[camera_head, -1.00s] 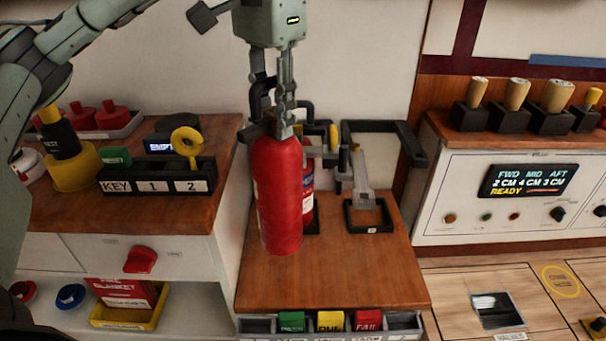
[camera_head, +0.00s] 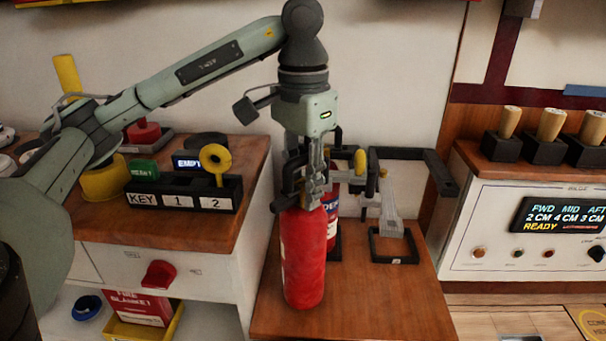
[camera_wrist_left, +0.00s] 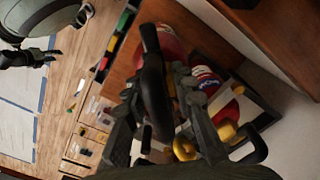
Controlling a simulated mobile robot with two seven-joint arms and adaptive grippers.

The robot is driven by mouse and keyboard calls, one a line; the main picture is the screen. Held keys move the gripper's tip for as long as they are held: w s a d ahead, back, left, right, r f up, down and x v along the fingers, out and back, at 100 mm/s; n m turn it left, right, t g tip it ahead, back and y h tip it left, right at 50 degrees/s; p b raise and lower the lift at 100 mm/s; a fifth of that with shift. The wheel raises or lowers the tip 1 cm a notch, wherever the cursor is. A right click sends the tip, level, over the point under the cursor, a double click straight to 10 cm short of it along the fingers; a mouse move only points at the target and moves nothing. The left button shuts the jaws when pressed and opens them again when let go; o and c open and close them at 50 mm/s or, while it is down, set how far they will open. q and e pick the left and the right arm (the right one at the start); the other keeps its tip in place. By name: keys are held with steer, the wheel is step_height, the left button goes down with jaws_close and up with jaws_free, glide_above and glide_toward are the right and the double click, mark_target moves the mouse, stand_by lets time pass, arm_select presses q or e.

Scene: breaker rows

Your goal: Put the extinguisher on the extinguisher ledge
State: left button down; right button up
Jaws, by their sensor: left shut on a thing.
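A red extinguisher (camera_head: 303,262) hangs upright below my left gripper (camera_head: 312,188), which is shut on its black top. It is in front of a second red extinguisher (camera_head: 332,218) with a blue and white label, standing by the wall. The brown wooden ledge (camera_head: 385,305) is beneath; I cannot tell whether the held extinguisher touches it. In the left wrist view the left gripper (camera_wrist_left: 165,112) closes around the black handle, with the red body (camera_wrist_left: 168,45) beyond. A dark part at that view's left edge looks like my right gripper (camera_wrist_left: 18,58); its jaws are unclear.
A black square frame (camera_head: 393,259) holding a pale object is right of the extinguishers, under a black bracket (camera_head: 415,155). A key box (camera_head: 185,197) sits on the left counter. A control panel (camera_head: 540,225) stands at right. The ledge's front right is clear.

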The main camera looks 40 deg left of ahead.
arm_select(q)
steer(key=shift+f, duration=0.55)
arm_select(e)
steer(key=shift+r, duration=0.1)
arm_select(q)
steer(key=shift+f, duration=0.1)
arm_select(e)
steer(key=shift+r, duration=0.1)
arm_select(q)
steer(key=c, duration=1.6)
jaws_free()
steer(key=shift+f, duration=0.15)
steer(key=o, duration=0.3)
steer(key=shift+o, duration=0.2)
arm_select(e)
steer(key=shift+w+r, duration=0.2)
steer(key=shift+r, duration=0.05)
arm_select(q)
steer(key=shift+r, duration=0.2)
arm_select(e)
steer(key=shift+s, duration=0.15)
